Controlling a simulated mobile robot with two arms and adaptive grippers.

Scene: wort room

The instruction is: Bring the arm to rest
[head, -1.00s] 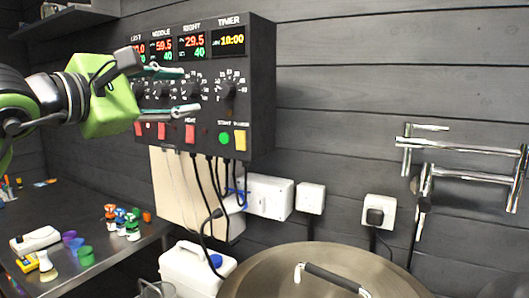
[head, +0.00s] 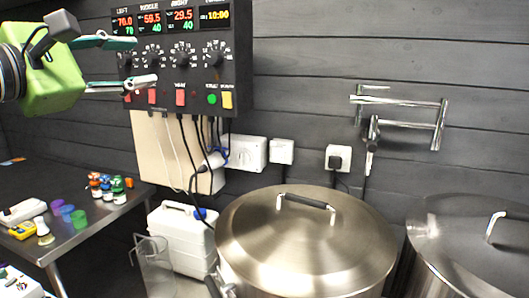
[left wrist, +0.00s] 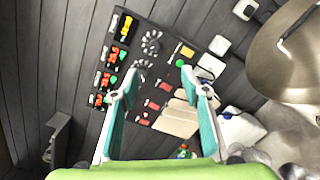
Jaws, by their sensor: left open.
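My left gripper (head: 122,63) is at the upper left of the head view, in front of the left part of the black control panel (head: 243,60). Its two fingers are apart, with nothing between them. In the left wrist view the open fingers (left wrist: 160,100) point toward the panel, whose displays, dials and buttons show beyond and between them. I cannot tell the exact gap to the panel, and the gripper hides part of its left side. The panel shows red and green readings and a yellow timer. My right gripper is not in view.
A lidded steel kettle (head: 265,250) stands below the panel, with a second kettle (head: 465,245) to its right. A white canister (head: 180,240) and a clear jug (head: 155,268) stand left of them. A steel table (head: 75,170) holds small bottles and cups. A chrome pipe fixture (head: 400,122) is on the wall.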

